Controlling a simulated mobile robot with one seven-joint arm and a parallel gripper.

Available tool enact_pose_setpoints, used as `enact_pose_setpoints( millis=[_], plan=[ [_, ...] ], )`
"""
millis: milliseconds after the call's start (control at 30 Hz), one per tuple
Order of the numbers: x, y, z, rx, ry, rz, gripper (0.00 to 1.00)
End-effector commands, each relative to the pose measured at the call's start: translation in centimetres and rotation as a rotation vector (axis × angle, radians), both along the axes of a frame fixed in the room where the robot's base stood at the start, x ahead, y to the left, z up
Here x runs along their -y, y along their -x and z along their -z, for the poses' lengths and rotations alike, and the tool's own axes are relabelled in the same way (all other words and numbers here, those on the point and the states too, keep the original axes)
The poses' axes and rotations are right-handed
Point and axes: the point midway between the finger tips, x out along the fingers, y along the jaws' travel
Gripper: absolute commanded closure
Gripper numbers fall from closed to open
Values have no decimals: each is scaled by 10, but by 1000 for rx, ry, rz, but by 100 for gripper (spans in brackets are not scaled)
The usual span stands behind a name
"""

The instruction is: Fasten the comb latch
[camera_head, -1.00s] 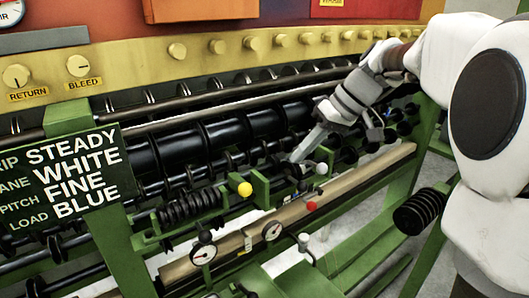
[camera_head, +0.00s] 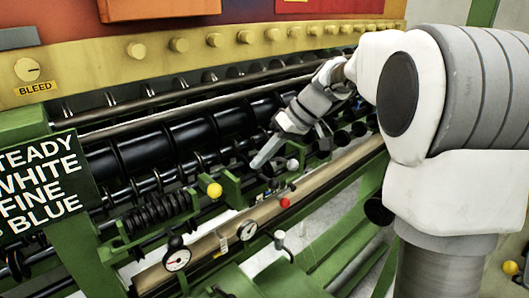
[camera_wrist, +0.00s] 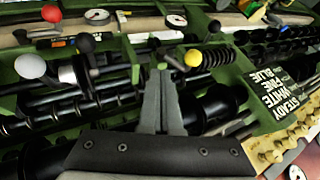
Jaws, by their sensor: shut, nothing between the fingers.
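A yellow ball knob (camera_head: 214,190) stands just left of the gripper in the head view and right of the fingertips in the wrist view (camera_wrist: 193,57). A pale ball knob (camera_head: 292,164) is to its right; a white ball (camera_wrist: 30,66) shows at the wrist view's left. No part is labelled as the comb latch, and contact cannot be told.
A coil spring (camera_head: 158,212) lies left of the yellow knob. A red knob (camera_head: 285,201), two gauges (camera_head: 177,254) (camera_head: 248,230) and a pale-topped lever (camera_head: 279,236) line the front. Black rollers (camera_head: 180,140) run behind. A dark sign (camera_head: 45,185) stands at left.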

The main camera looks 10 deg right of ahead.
Motion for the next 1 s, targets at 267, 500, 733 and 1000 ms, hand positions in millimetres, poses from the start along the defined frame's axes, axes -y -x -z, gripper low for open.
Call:
enact_pose_setpoints(
  millis=[267,500,733,1000],
  plan=[
    [-37,-4,44,-2,0,-4,100],
    [-63,10,41,-1,0,-2,100],
    [-68,13,42,0,0,0,100],
    [-68,13,42,1,2,0,100]
  ],
)
